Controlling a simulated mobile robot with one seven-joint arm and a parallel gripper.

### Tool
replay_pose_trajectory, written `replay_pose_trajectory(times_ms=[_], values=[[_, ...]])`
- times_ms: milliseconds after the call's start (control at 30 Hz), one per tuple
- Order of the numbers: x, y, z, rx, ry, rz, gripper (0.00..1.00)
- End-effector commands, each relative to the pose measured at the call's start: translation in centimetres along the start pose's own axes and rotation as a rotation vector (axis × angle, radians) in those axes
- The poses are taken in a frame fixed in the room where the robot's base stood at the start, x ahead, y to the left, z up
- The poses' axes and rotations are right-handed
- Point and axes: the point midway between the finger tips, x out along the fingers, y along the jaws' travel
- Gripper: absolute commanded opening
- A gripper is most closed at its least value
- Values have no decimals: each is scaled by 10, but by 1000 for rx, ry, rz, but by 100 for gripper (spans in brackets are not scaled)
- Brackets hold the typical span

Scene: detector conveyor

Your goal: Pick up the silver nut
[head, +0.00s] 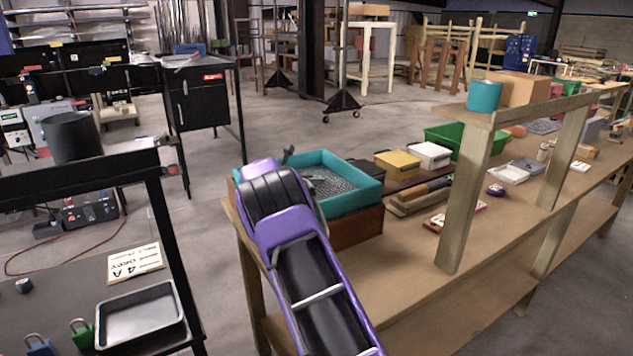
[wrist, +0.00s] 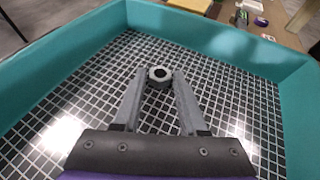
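The silver nut (wrist: 159,75) shows in the wrist view as a small grey hexagonal ring with a dark hole. It lies over the black gridded floor of a teal tray (wrist: 60,58). My gripper (wrist: 160,74) reaches into this tray with its two grey fingers apart, one on each side of the nut. The nut sits between the fingertips with very little gap; I cannot tell whether they touch it. In the head view the tray (head: 352,199) stands at the near left end of the wooden bench, and my purple arm hides the nut and the fingertips.
The tray rests on a brown box (head: 353,228) on the wooden bench (head: 405,285). A yellow box (head: 397,164), a white box (head: 429,154) and a green bin (head: 452,138) stand behind it. A shelf post (head: 462,200) rises to the right. The tray walls surround my gripper.

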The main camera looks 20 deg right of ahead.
Motion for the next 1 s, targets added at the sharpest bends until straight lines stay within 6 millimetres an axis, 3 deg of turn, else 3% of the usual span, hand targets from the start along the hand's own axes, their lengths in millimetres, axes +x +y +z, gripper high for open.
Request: replay_pose_trajectory(times_ms=[33,200,633,1000], values=[[0,0,0,0,0,0,31],[0,0,0,0,0,0,0],[-3,0,7,1,-1,0,0],[-30,0,71,2,-1,1,0]])
